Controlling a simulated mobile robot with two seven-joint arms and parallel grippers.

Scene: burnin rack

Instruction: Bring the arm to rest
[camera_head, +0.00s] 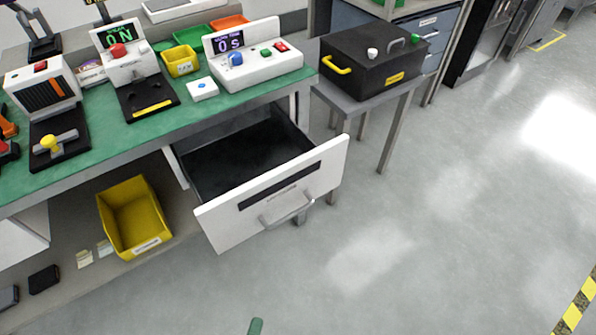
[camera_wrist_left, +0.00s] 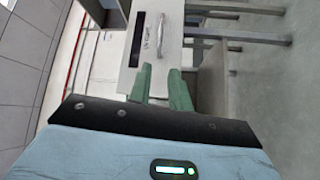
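My left gripper shows in the head view only as a green fingertip (camera_head: 255,326) at the bottom edge, over the floor and in front of the open drawer. In the left wrist view its two green fingers (camera_wrist_left: 159,72) stand apart with nothing between them, so it is open. The white drawer (camera_head: 272,196) under the bench is pulled out, and its dark inside looks empty. Its front and handle also show beyond the fingertips in the left wrist view (camera_wrist_left: 152,35); the gripper appears clear of the handle. My right gripper is in neither view.
The green-topped bench (camera_head: 100,170) carries several devices, including a timer box (camera_head: 262,68). A black box (camera_head: 372,65) with a yellow handle stands on a side table. A yellow bin (camera_head: 135,215) sits on the lower shelf. The floor at right is clear.

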